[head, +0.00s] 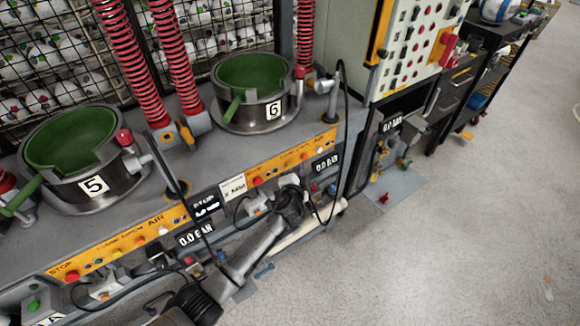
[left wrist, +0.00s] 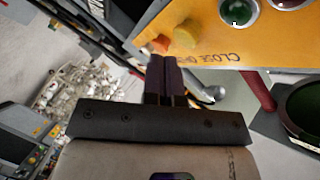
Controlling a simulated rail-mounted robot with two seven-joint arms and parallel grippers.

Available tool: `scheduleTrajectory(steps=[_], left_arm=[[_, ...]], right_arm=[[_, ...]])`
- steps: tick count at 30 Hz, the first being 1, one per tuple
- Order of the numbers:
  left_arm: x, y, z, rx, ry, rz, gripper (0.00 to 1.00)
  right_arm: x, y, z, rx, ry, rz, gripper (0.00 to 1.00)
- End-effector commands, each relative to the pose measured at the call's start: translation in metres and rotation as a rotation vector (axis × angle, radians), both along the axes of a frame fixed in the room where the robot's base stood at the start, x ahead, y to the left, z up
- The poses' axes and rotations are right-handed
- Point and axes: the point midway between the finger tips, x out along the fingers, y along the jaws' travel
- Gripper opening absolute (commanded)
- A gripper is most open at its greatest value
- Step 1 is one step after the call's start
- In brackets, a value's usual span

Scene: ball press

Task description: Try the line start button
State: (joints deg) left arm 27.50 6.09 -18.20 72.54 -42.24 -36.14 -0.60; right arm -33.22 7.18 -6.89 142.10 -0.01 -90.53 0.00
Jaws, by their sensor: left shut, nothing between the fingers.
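I cannot tell for sure which button is the line start button. A green round button (left wrist: 238,12) in a metal ring sits on a yellow panel (left wrist: 225,48) at the top of the left wrist view. My left gripper (left wrist: 162,64) is shut and empty, its tips beside a yellow knob (left wrist: 187,33) at the panel's edge; contact cannot be told. In the head view my left gripper (head: 290,188) is in front of the press bench, near the yellow control strip (head: 290,163) below pot 6. My right gripper is not in view.
Green-lined pots numbered 5 (head: 93,186) and 6 (head: 272,110) stand on the grey bench with red springs (head: 133,60) behind. A cabinet with a button panel (head: 415,45) and red switch (head: 449,47) stands at right. A black cable hangs beside my gripper.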

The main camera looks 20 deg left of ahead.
Motion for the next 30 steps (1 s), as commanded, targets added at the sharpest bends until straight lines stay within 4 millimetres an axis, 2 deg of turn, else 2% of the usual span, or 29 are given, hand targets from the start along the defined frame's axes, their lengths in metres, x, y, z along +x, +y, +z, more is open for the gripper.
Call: scheduleTrajectory(steps=[30], left_arm=[[0.0045, 0.0073, 0.0001, 0.000, -0.001, -0.001, 0.00]], right_arm=[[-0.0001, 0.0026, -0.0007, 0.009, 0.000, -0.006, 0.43]])
